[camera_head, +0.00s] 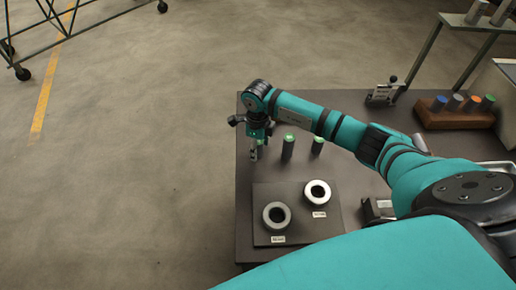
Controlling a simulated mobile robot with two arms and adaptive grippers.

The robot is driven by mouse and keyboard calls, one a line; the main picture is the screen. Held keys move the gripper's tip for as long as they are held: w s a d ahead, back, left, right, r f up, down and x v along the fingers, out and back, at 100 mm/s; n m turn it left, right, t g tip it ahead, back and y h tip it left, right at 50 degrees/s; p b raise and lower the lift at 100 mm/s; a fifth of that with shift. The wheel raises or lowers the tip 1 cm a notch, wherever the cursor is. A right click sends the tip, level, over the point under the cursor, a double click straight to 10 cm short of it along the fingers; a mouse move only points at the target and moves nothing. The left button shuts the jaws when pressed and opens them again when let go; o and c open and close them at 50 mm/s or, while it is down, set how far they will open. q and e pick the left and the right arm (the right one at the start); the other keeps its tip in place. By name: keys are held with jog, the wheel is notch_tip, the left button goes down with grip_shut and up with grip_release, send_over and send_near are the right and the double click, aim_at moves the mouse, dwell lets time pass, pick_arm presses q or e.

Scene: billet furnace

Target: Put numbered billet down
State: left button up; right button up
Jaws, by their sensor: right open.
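My right gripper (258,147) is open and points down over the far left part of the dark table (218,235). A slim dark billet with a green top (288,147) stands upright just right of the gripper. Another green-topped billet (317,146) stands upright further right. A third upright shape is at the gripper's fingers and partly hidden; I cannot tell whether the fingers touch it. Any numbers on the billets are too small to read. My left gripper is out of view.
A dark plate (299,216) holds a grey ring (276,214) and a white ring (317,191), each with a label. A brown block (452,120) with several coloured-topped cylinders stands at the right. A small metal stand (383,94) is at the back. A wheeled frame (60,35) stands on the floor.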

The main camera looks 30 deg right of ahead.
notch_tip(320, 180, up, 10)
jog(key=b, duration=0.3)
jog(key=shift+f, duration=0.15)
jog(key=shift+r, duration=0.65)
